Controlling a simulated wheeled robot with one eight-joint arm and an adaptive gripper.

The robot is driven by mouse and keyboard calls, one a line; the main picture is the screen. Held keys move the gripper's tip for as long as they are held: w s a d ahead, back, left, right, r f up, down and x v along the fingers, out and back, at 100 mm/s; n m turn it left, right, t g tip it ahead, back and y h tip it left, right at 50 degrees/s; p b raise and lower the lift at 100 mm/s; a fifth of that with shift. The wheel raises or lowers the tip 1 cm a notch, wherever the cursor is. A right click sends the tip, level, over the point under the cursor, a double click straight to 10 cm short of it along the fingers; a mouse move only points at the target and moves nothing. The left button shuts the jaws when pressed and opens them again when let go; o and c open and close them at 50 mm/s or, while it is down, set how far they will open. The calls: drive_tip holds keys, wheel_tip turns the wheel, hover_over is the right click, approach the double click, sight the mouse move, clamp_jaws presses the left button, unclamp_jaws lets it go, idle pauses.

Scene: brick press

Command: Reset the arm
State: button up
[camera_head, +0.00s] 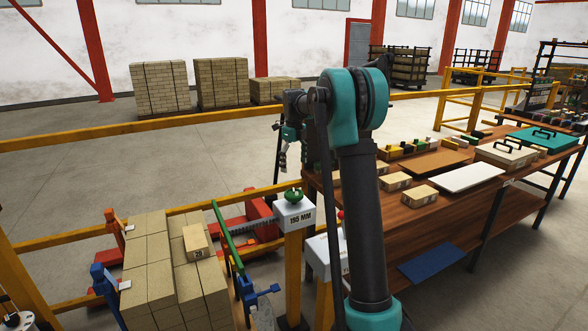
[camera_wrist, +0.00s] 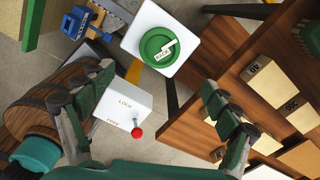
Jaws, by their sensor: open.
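My arm rises in the middle of the head view, with my gripper (camera_head: 281,165) hanging to the left of the elbow, partly hidden by the arm. In the wrist view my gripper (camera_wrist: 157,80) has its two fingers spread wide, with nothing between them. The lever's setting is unclear. A brown rounded thing (camera_wrist: 45,88) lies by the left finger; I cannot tell what it is.
A wooden workbench (camera_head: 440,215) with several blocks stands to the right. Stacked bricks (camera_head: 150,262) and one marked 29 (camera_head: 196,240) are at the lower left. The 195 MM box (camera_head: 294,213) stands between on a yellow post. Yellow rails (camera_head: 130,127) cross behind; open floor lies beyond.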

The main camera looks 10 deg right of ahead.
drive_tip(key=s+d+f+n+t, duration=0.1)
drive_tip(key=s+f+n, duration=0.4)
drive_tip(key=s+n, duration=0.4)
drive_tip(key=s+d+f+n+t, duration=0.1)
drive_tip(key=s+f+n, duration=0.5)
drive_tip(key=s, duration=1.2)
drive_tip(key=s+d+f+n+t, duration=0.2)
drive_tip(key=s+f+n, duration=0.3)
drive_tip(key=s+n, duration=0.8)
drive_tip(key=shift+s+f, duration=0.3)
drive_tip(key=shift+s, duration=0.5)
